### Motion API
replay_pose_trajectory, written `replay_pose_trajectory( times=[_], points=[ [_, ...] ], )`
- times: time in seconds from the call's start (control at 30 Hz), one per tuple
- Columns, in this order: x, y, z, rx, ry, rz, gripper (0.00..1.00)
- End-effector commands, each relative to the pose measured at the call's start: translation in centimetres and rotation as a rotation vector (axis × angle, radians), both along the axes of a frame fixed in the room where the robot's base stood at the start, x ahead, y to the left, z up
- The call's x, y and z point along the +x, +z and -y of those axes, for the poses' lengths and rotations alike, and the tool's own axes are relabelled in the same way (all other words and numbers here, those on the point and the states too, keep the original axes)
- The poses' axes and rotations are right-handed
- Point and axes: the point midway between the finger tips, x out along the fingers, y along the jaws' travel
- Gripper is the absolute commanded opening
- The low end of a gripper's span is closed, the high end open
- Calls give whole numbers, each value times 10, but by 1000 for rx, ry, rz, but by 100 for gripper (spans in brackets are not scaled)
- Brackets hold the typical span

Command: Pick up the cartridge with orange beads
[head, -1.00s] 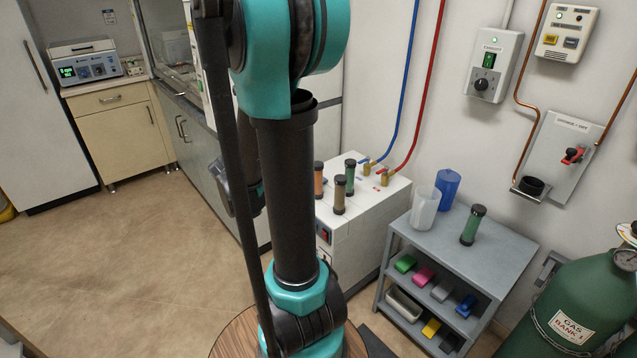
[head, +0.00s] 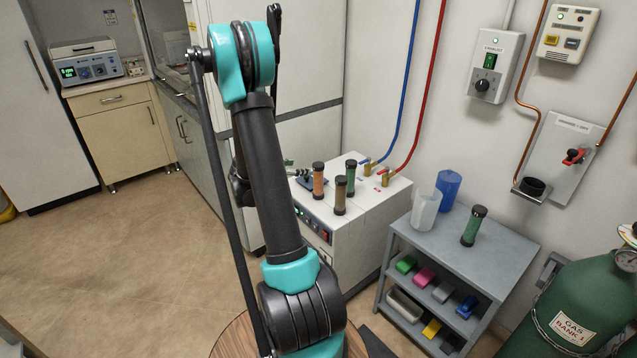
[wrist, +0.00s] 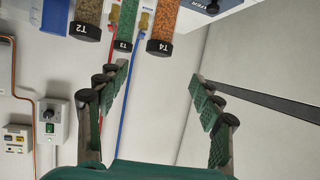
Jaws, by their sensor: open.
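The cartridge with orange beads (head: 318,182) stands upright with dark caps on the white instrument. It also shows in the wrist view (wrist: 163,22), its dark cap marked T4. A brown-bead cartridge (head: 340,196), marked T2 in the wrist view (wrist: 87,14), and a green-bead cartridge (head: 351,172), marked T3 there (wrist: 126,22), stand close by. My gripper (wrist: 160,73) is open and empty. The orange cartridge appears beyond its fingertips, in line with the gap between them. In the head view my gripper is partly hidden behind my arm, left of the orange cartridge.
The white instrument (head: 352,244) has blue and red hoses at its back. A grey cart (head: 500,255) to the right holds beakers, another green cartridge (head: 473,226) and coloured items below. A green gas cylinder (head: 585,300) stands at the right. Floor at left is clear.

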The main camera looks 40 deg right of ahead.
Motion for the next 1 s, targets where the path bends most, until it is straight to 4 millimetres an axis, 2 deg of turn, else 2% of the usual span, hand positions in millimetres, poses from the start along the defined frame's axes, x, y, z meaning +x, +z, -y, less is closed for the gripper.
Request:
replay_pose_trajectory(
  times=[0.1, 0.3, 0.67, 1.0],
  points=[
    [4, -10, 23, 0, -4, -1, 66],
    [13, -23, 55, 1, -2, 0, 66],
    [18, -31, 76, 1, -1, -1, 66],
    [27, -45, 116, 1, -1, -1, 66]
  ],
)
